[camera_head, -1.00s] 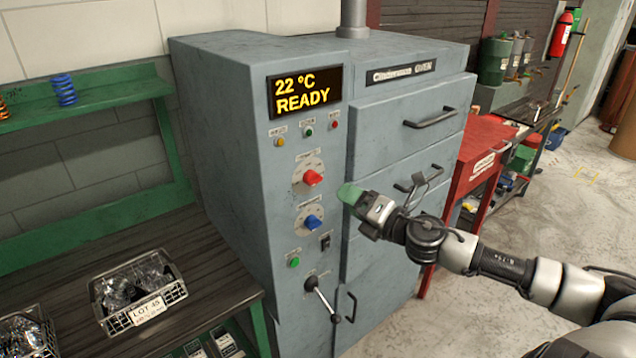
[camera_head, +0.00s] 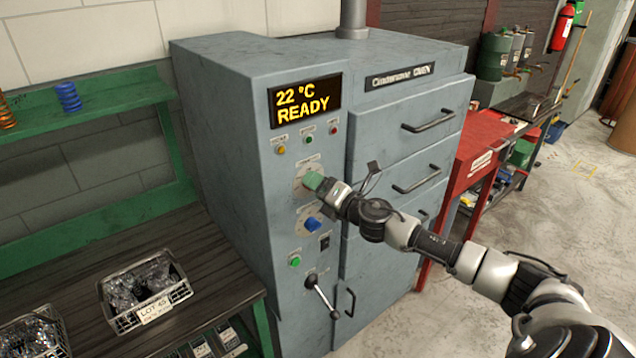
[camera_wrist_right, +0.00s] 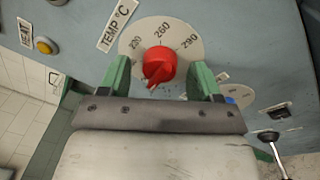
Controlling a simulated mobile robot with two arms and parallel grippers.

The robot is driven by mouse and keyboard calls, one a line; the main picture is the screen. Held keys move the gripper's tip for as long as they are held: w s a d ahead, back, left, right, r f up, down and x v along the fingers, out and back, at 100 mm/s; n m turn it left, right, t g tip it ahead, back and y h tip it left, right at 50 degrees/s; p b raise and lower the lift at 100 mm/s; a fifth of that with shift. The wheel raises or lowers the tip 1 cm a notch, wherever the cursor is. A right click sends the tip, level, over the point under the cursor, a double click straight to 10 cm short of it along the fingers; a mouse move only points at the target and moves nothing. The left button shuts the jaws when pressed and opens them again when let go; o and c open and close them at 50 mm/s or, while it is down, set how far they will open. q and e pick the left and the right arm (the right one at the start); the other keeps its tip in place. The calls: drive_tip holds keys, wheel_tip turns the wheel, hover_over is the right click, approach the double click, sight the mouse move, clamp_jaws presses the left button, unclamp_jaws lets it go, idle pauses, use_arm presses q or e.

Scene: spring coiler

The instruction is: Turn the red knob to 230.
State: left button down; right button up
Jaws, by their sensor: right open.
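The red knob (camera_wrist_right: 158,66) sits on a pale dial marked 230, 260 and 290 under a TEMP °C label in the right wrist view. Its pointer end aims down and slightly left in that view, away from the 230 mark (camera_wrist_right: 136,43). My right gripper (camera_wrist_right: 160,75) is open, with one green finger on each side of the knob and gaps visible between. In the head view the right gripper (camera_head: 313,181) covers the knob, and only part of the dial plate (camera_head: 300,170) shows. The oven display (camera_head: 305,100) reads 22 °C READY. My left gripper is not in view.
A blue knob (camera_head: 312,224) is just below the gripper, with a green button (camera_head: 294,261) and a lever (camera_head: 318,292) lower down. Drawer handles (camera_head: 428,120) stick out to the right. A workbench with wire baskets (camera_head: 147,290) stands at left.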

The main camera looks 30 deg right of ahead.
drive_tip(key=shift+w, duration=0.1)
drive_tip(key=shift+c, duration=0.3)
drive_tip(key=c, duration=0.9)
drive_tip(key=shift+o, duration=0.2)
drive_tip(key=shift+m, duration=0.3)
drive_tip(key=m, duration=0.7)
drive_tip(key=m+t+h+p, duration=0.1)
drive_tip(key=m, duration=0.5)
drive_tip(key=m+h, duration=0.1)
drive_tip(key=m, duration=0.6)
drive_tip(key=shift+a+f+m+t+p, duration=0.15)
drive_tip(key=shift+m+t+p, duration=0.15)
drive_tip(key=shift+t+p, duration=0.1)
